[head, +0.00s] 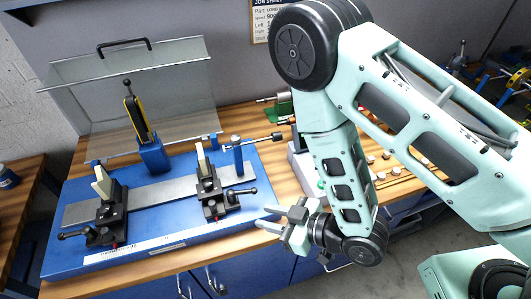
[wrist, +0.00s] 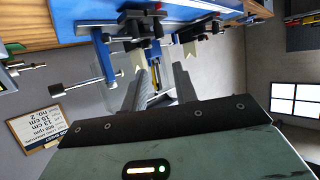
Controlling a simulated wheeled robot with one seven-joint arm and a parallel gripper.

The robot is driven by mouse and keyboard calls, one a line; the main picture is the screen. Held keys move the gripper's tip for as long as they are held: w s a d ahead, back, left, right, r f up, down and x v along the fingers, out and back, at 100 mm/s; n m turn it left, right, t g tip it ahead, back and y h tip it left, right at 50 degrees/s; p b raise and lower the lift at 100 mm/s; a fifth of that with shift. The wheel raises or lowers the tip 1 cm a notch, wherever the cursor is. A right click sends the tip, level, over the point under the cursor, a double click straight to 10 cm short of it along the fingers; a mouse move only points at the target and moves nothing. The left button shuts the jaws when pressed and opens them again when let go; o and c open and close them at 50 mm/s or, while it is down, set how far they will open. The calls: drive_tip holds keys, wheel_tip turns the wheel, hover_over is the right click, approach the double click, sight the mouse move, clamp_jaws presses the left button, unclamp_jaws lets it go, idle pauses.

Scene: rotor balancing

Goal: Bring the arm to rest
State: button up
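My mint-green arm (head: 345,165) reaches down from the upper right and folds over the bench in the head view. My gripper (head: 267,217) is at its lower end, in the air near the bench's front edge, right of the blue balancing machine (head: 150,247). Its two grey fingers stand apart. The wrist view also shows my gripper (wrist: 161,80) with a gap between the fingers and nothing held there. The machine carries two black supports with pale uprights, the left support (head: 103,215) and the right support (head: 208,190). No rotor shows on them.
A clear guard with a black handle (head: 124,45) stands raised behind the machine. A yellow-and-black upright (head: 138,118) stands on the blue base. The wooden bench (head: 200,283) has small parts (head: 385,165) at right, partly behind my arm. A job sheet (wrist: 38,122) shows upside down in the wrist view.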

drive_tip(key=s+d+r+m+g+h+b, duration=0.3)
drive_tip(key=s+d+r+g+h+b, duration=0.4)
drive_tip(key=b, duration=0.6)
drive_tip(key=s+d+r+h, duration=0.1)
drive_tip(key=s+d+h, duration=0.1)
drive_tip(key=d+h, duration=0.1)
drive_tip(key=shift+r+m+h, duration=0.4)
drive_tip(key=shift+d, duration=0.1)
idle(1.4)
